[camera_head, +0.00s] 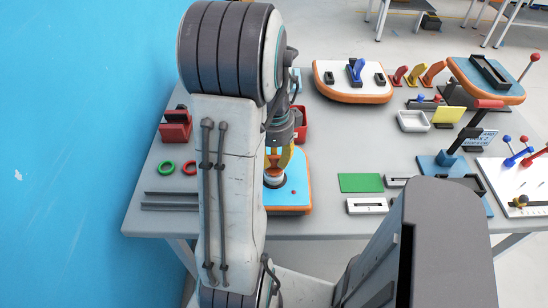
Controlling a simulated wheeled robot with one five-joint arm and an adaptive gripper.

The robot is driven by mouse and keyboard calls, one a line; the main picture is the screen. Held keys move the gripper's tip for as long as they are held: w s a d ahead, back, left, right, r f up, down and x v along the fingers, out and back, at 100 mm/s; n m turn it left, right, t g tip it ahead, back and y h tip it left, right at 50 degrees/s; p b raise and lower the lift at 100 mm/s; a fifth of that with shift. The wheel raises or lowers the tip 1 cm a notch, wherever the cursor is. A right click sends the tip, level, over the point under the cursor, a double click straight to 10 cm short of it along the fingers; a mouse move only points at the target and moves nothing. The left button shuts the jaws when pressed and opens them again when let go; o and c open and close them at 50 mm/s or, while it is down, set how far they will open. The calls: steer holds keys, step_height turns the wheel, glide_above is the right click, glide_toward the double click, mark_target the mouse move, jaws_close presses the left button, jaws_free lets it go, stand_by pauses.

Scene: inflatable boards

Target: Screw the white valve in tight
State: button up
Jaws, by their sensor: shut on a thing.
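My gripper (275,168), with orange-yellow fingers, points down over a blue board with an orange edge (290,197). It is shut on the white valve (273,177), which shows as a small pale ring with a reddish-brown middle at the board's surface. The valve looks upright, but my arm hides the left part of the board. I cannot tell how deep the valve sits or see its thread.
The grey table (330,140) also holds green (166,168) and red (190,168) rings, a red block (176,125), a green mat (361,183), a white tray (412,121) and another orange-edged board (353,82). A blue wall (80,130) stands at the left.

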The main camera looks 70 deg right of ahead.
jaws_close()
steer(key=shift+m, duration=1.7)
steer(key=shift+m, duration=0.5)
steer(key=shift+w+m, duration=0.1)
steer(key=shift+m, duration=1.1)
steer(key=shift+m, duration=0.7)
steer(key=shift+w+m+b, duration=0.1)
steer(key=shift+m+b, duration=0.2)
steer(key=shift+m, duration=0.7)
